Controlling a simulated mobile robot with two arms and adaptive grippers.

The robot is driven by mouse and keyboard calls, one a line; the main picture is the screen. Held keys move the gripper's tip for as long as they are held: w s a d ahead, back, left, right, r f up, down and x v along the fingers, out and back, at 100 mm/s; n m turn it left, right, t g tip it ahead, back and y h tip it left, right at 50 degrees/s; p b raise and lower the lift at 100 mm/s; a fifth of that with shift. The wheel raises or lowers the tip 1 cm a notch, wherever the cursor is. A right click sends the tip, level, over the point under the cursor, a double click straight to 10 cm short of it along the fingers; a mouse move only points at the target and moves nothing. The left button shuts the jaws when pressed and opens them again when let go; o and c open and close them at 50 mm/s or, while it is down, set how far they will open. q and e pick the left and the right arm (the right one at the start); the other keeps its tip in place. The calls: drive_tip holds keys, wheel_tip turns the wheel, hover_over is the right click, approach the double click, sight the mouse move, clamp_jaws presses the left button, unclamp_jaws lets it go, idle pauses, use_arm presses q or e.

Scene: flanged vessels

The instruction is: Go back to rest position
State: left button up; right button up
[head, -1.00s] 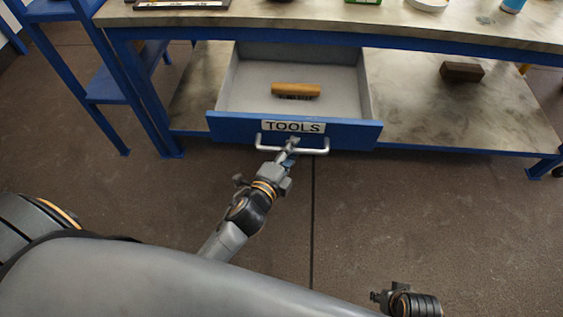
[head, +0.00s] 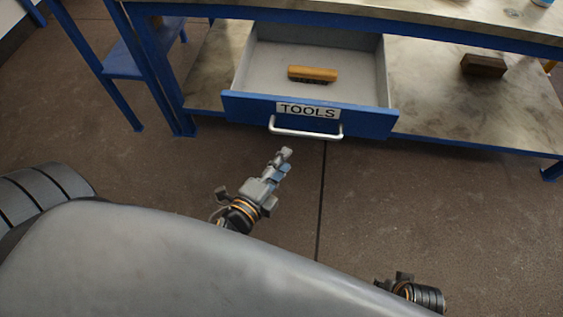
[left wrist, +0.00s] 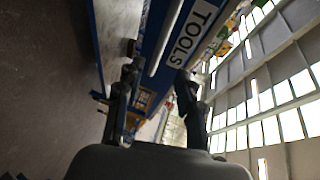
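The blue drawer (head: 360,122) labelled TOOLS stands pulled out under the workbench, with a pale bar handle (head: 305,134) on its front. A wooden-backed brush (head: 312,74) lies inside it. My left gripper (head: 285,155) is just in front of and below the handle, apart from it. In the left wrist view its two fingers (left wrist: 158,82) are spread with nothing between them, and the TOOLS label (left wrist: 193,34) and handle (left wrist: 165,38) show beyond. Part of my right wrist shows at the lower right of the head view; its fingers are hidden.
The workbench top (head: 400,12) runs along the back. A dark brown block (head: 483,65) sits on the lower shelf (head: 460,105) at right. A blue frame (head: 125,60) stands at left. The floor (head: 430,200) in front of the drawer is clear.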

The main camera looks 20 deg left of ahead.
idle(0.3)
use_arm(q)
drive_tip(key=s+a+f+n+g+y, duration=0.1)
drive_tip(key=a+f+n+g+y, duration=0.15)
drive_tip(key=f+n, duration=0.35)
drive_tip(key=s+a+f+n+g+y, duration=0.1)
drive_tip(key=s+a+f+n+g, duration=0.2)
drive_tip(key=f, duration=0.4)
drive_tip(key=s+f+n+g+h+p, duration=0.2)
drive_tip(key=s+f+n+g+p, duration=0.6)
drive_tip(key=s+f, duration=0.45)
drive_tip(key=s+a+f+m+g+p, duration=0.1)
drive_tip(key=s+a+f+p, duration=0.1)
drive_tip(key=s+p, duration=0.8)
drive_tip(key=s+f, duration=0.1)
drive_tip(key=s, duration=0.3)
drive_tip(key=shift+s+a+f, duration=0.15)
drive_tip(key=shift+a, duration=0.05)
use_arm(e)
drive_tip(key=s+d+f+g, duration=0.1)
drive_tip(key=s+f, duration=0.3)
drive_tip(key=s, duration=0.6)
drive_tip(key=s+d+f, duration=0.2)
drive_tip(key=s+f, duration=0.2)
drive_tip(key=s, duration=0.5)
drive_tip(key=shift+s+d+g, duration=0.15)
drive_tip(key=shift+s+g, duration=0.2)
drive_tip(key=shift+g, duration=0.05)
